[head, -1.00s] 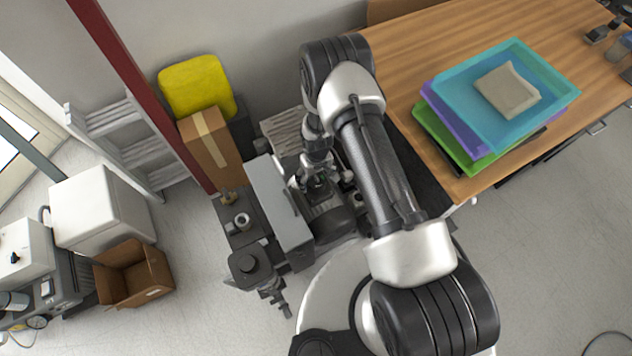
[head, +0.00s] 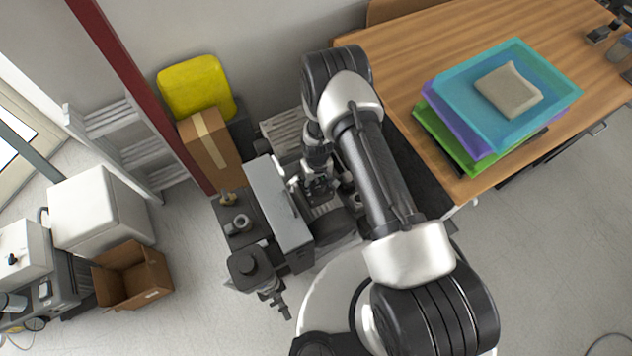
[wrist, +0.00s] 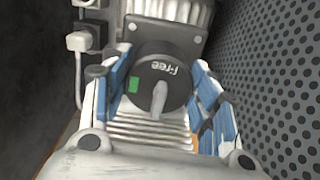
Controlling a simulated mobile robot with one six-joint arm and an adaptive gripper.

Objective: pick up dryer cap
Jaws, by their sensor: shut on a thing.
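I take this for the dryer cap. The fingers are shut on it, one on each side. Behind it is a grey housing with ribs (wrist: 180,12); I cannot tell whether the cap touches it. In the head view my gripper (head: 320,186) points down among the compressor parts, and my arm partly covers this spot, so the cap is not clear there.
A long grey box (head: 278,205) stands just left of my gripper in the head view. A wooden table (head: 410,60) with stacked trays (head: 455,150) is to the right. A cardboard box (head: 210,150) and yellow container (head: 196,88) stand behind left. A perforated dark panel (wrist: 270,75) is close right in the wrist view.

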